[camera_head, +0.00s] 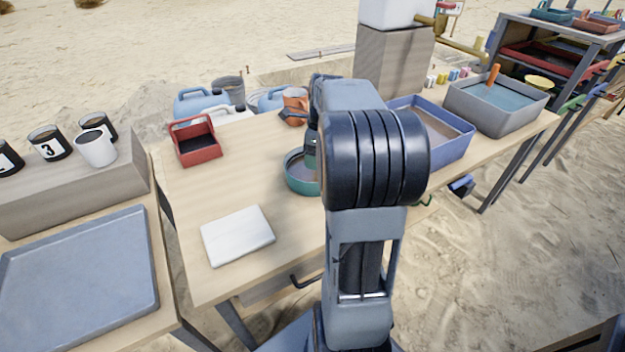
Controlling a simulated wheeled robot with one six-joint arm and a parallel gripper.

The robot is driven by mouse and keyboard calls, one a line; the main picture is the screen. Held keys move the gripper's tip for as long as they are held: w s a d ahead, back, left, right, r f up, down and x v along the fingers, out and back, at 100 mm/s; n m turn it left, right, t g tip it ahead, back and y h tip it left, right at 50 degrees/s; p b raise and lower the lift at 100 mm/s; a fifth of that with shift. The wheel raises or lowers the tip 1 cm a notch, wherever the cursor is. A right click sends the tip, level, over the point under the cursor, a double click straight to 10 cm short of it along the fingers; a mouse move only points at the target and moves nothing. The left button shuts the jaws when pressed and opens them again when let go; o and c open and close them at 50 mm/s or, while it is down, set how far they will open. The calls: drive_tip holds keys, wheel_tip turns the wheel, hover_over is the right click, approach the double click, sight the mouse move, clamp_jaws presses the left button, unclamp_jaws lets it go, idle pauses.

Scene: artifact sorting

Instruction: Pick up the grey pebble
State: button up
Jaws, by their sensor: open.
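I cannot make out a grey pebble in this view. My arm stands in the middle of the picture and hides part of the table behind it. My gripper (311,158) points down beside the arm's thick dark joint, over the round green sieve or bowl (297,185). The gripper is open, but its fingertips are largely hidden by my arm and small in the picture. The inside of the green bowl shows only in part, and I cannot tell what lies in it.
The wooden table (195,240) holds a red box (195,143), a white slab (238,236), a blue tray (455,150) and a grey basin (500,122). A side table at left has a grey-blue tray (75,310) and numbered cups (48,143). Jugs (200,102) stand behind.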

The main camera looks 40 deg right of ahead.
sight(313, 172)
drive_tip(key=shift+w+a+f+b, duration=0.15)
drive_tip(key=shift+f+b, duration=0.6)
drive_tip(key=shift+f, duration=0.9)
drive_tip(key=shift+w+f+b, duration=0.15)
drive_tip(key=shift+f+b, duration=0.55)
drive_tip(key=shift+f, duration=0.9)
drive_tip(key=shift+c, duration=0.5)
drive_tip(key=c, duration=0.9)
